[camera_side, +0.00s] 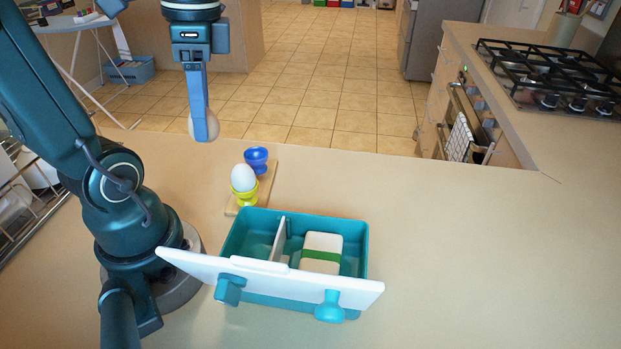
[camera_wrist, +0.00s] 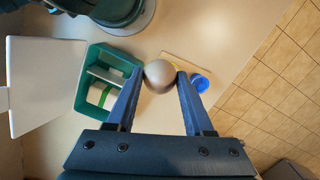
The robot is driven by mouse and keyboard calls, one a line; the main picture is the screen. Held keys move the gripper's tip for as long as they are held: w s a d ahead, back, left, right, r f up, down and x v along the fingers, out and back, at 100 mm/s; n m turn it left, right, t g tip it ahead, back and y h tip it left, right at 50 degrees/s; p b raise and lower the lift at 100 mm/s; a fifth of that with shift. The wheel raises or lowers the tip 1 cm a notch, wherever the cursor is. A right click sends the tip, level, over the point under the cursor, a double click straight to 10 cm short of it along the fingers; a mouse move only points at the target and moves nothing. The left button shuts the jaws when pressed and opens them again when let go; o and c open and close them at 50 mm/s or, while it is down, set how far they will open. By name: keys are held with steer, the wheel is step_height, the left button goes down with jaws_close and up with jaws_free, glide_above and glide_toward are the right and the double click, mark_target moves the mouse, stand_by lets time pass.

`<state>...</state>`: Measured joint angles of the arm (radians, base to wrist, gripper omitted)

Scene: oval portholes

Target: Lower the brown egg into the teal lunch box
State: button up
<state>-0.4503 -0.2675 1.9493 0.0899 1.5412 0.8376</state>
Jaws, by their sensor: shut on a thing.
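My gripper (camera_side: 202,130) is shut on the brown egg (camera_side: 213,126) and holds it high above the counter, behind the board with the egg cups. In the wrist view the egg (camera_wrist: 159,76) sits between the two blue fingertips. The teal lunch box (camera_side: 359,243) stands open on the counter, to the right of my arm's base; it also shows left of the egg in the wrist view (camera_wrist: 84,78). A divider (camera_side: 279,239) splits it. The right compartment holds a pale block with a green band (camera_side: 321,246); the left compartment looks empty in its visible part.
The white lid (camera_side: 300,283) stands tilted along the box's near side and hides part of it. A white egg (camera_side: 243,178) sits in a yellow-green cup (camera_side: 246,197), beside a blue cup (camera_side: 257,160), on a small wooden board (camera_side: 265,184). The counter to the right is clear.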

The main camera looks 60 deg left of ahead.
steer(key=d+f, duration=0.5)
steer(key=d, duration=0.6)
steer(key=shift+s+d+f, duration=0.15)
steer(key=shift+f, duration=0.15)
stand_by(0.4)
steer(key=shift+f, duration=2.7)
steer(key=o, duration=0.9)
